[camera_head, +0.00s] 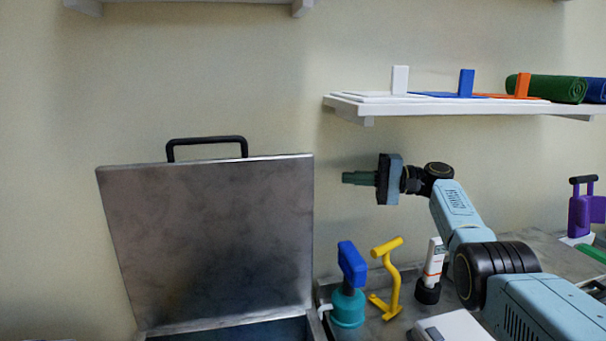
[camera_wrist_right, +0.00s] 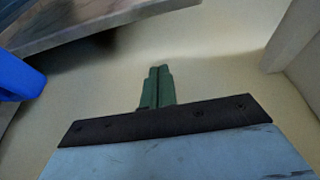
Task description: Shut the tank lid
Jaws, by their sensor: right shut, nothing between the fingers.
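The tank lid (camera_head: 210,240) is a grey metal panel standing open, nearly upright, with a black handle (camera_head: 207,141) on its top edge. Below it, part of the tank (camera_head: 240,331) shows at the bottom of the head view. My right gripper (camera_head: 346,178) is shut and empty, to the right of the lid's upper right corner and apart from it. Its closed fingers also show in the right wrist view (camera_wrist_right: 160,86). The grey panel at the upper left of that view looks like the lid (camera_wrist_right: 90,22). My left gripper is out of view.
A blue-and-teal bottle (camera_head: 348,295), a yellow tool (camera_head: 388,275) and a white-and-black device (camera_head: 431,270) stand on the counter right of the tank. A white wall shelf (camera_head: 450,106) with rolled mats (camera_head: 548,88) hangs above my right arm.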

